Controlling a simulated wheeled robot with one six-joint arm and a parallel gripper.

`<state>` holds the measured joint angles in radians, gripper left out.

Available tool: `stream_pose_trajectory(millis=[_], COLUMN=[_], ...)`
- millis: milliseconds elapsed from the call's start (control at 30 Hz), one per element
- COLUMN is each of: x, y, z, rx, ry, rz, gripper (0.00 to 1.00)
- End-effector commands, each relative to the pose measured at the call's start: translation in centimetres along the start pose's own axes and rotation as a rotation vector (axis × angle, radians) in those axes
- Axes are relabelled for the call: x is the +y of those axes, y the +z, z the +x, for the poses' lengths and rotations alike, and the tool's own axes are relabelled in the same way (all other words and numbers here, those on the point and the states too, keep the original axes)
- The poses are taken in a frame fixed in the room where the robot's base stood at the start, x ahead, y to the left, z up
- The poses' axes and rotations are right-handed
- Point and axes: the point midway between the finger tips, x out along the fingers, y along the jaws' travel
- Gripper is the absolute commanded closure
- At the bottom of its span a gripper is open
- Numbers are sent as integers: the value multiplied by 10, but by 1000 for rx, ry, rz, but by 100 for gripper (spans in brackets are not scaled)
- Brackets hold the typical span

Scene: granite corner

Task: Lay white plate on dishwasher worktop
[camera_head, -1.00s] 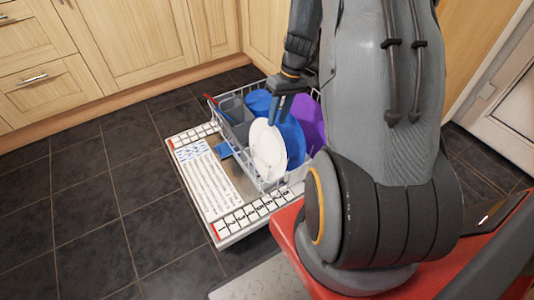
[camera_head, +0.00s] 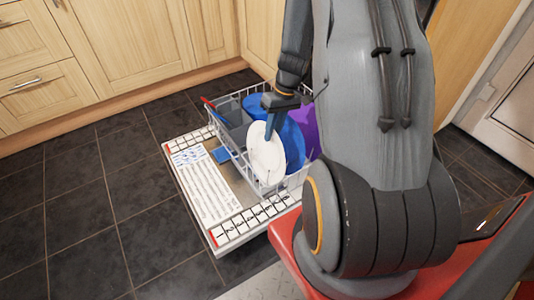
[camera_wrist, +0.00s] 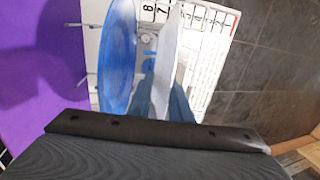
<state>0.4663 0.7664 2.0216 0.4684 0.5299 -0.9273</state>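The white plate (camera_head: 266,152) stands upright in the dishwasher rack (camera_head: 247,172), in front of blue dishes. In the wrist view the plate (camera_wrist: 165,45) shows nearly edge-on. My gripper (camera_head: 270,122) is at the plate's upper rim, pointing down. In the wrist view its two blue fingers (camera_wrist: 163,98) stand apart, one on each side of the plate; firm contact is not visible, and the fingers look open. The dishwasher worktop is not recognisable in these views.
A blue plate (camera_wrist: 117,55) stands close beside the white one, with a purple dish (camera_wrist: 40,60) beyond it. A grey cutlery basket (camera_head: 230,115) is in the rack. The open dishwasher door (camera_head: 205,195) lies low over dark floor tiles. Wooden cabinets (camera_head: 130,45) stand behind.

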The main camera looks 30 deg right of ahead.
Motion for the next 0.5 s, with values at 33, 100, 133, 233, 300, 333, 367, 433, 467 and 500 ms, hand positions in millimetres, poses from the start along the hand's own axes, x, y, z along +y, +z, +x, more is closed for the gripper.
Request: stream_pose_trajectory(millis=[33,100,133,233,300,333,367,433,467,500], x=[0,0,0,0,-1,-1,-1,-1,-1,-1], y=[0,0,0,0,0,0,0,0,0,0], z=[0,0,0,0,0,0,0,-1,-1,-2], rx=[-1,-1,-1,-1,-1,-1,-1,0,0,0], ry=[-1,-1,-2,-2,-2,-2,-2,-2,-2,-2], rz=[0,0,0,0,1,1,1,1,1,1], gripper=[100,100,100,100,100,100,100,100,100,100])
